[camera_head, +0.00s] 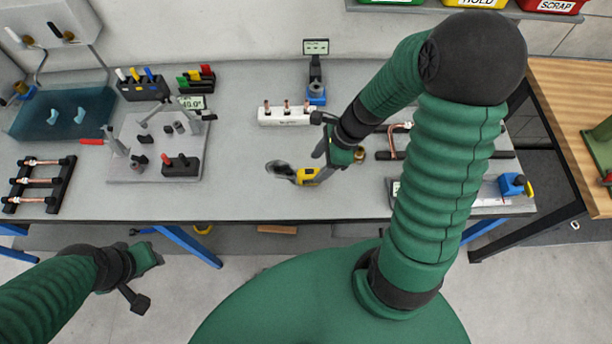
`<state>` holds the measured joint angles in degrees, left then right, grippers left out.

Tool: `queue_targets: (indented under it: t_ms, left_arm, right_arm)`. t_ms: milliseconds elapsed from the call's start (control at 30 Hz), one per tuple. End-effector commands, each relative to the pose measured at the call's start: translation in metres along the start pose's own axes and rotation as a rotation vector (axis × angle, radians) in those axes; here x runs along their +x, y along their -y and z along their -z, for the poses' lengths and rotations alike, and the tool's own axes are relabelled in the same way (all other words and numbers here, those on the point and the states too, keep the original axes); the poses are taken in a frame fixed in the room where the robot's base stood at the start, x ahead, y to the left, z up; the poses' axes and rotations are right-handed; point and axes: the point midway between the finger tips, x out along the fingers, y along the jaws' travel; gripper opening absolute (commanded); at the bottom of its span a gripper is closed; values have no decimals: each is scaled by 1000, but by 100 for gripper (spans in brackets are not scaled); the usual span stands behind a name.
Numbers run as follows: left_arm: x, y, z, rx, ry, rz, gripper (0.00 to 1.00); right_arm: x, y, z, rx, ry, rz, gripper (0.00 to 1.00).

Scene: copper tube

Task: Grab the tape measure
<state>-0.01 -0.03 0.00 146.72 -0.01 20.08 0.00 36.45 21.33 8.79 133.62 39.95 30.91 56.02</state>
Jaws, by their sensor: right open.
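A yellow and dark item that looks like the tape measure (308,176) lies on the grey workbench (250,205) near its front edge, at the picture's middle. A dark grey curved piece touches its left side; I cannot tell whether it belongs to it. My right gripper (336,158) is open, pointing down just right of and above the yellow item. Its fingers partly hide the spot, and I cannot tell whether they touch it. My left gripper (148,280) hangs in front of the bench at lower left, fingers apart and empty.
A plate with clamps (150,150) and a tube rack (40,182) stand on the left. A white block with copper pieces (287,115) and a small display stand (316,70) are behind. A blue-ended fixture (513,184) is at right, partly behind my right arm.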

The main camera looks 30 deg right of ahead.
Motion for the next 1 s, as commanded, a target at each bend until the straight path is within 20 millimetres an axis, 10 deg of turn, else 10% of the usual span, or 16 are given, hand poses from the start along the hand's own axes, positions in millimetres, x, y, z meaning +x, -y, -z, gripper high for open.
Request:
queue_targets:
  t_ms: [500, 767, 1000]
  left_arm:
    - [9, 0, -2, 0, -1, 0, 36]
    - [9, 0, -2, 0, 0, 0, 36]
    - [9, 0, -2, 0, 0, 0, 36]
  right_arm:
    - [81, 2, 7, 0, 3, -1, 56]
    - [85, 2, 5, -3, 0, 2, 56]
    - [84, 2, 7, -2, 2, 1, 25]
